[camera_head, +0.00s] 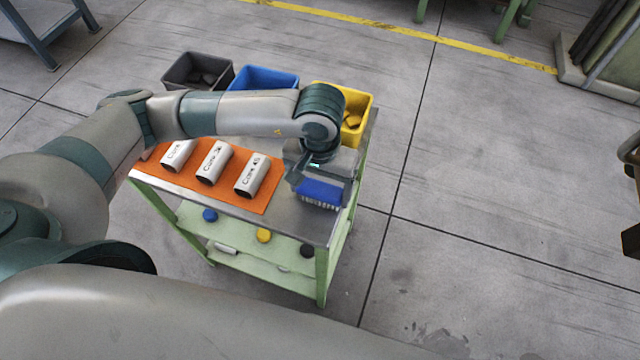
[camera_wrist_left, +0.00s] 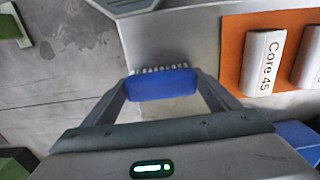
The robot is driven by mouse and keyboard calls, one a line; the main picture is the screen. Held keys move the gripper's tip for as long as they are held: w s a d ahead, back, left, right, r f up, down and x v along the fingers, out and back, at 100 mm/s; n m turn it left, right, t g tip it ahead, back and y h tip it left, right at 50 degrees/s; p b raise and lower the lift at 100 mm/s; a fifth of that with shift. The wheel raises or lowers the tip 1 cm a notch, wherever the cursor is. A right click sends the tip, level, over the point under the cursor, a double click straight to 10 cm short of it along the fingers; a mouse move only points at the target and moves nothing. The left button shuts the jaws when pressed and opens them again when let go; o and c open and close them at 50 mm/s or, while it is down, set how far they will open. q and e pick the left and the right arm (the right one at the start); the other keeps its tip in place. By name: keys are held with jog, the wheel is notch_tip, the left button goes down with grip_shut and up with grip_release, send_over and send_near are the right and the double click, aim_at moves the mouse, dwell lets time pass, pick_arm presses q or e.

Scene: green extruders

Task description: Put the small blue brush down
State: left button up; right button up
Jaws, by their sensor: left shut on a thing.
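The small blue brush (camera_head: 320,192) has a blue back and pale bristles that point down in the head view. My left gripper (camera_head: 318,184) is shut on it at the right end of the cart's metal top (camera_head: 302,222). In the left wrist view the brush (camera_wrist_left: 162,84) sits between the two fingers of my left gripper (camera_wrist_left: 163,90). The bristles are at or just above the metal surface; I cannot tell if they touch. My right gripper is not in view.
An orange mat (camera_head: 222,190) with three white cores (camera_head: 252,175) lies left of the brush. Grey (camera_head: 180,84), blue (camera_head: 247,89) and yellow (camera_head: 368,100) bins stand along the far side. A green lower shelf (camera_head: 235,262) holds coloured pucks. Floor lies beyond the cart's right edge.

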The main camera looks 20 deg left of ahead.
pick_arm(q)
jog(key=shift+f, duration=0.15)
jog(key=shift+f+b, duration=0.2)
jog(key=shift+b, duration=0.15)
jog(key=o, duration=0.9)
jog(key=shift+r, duration=0.1)
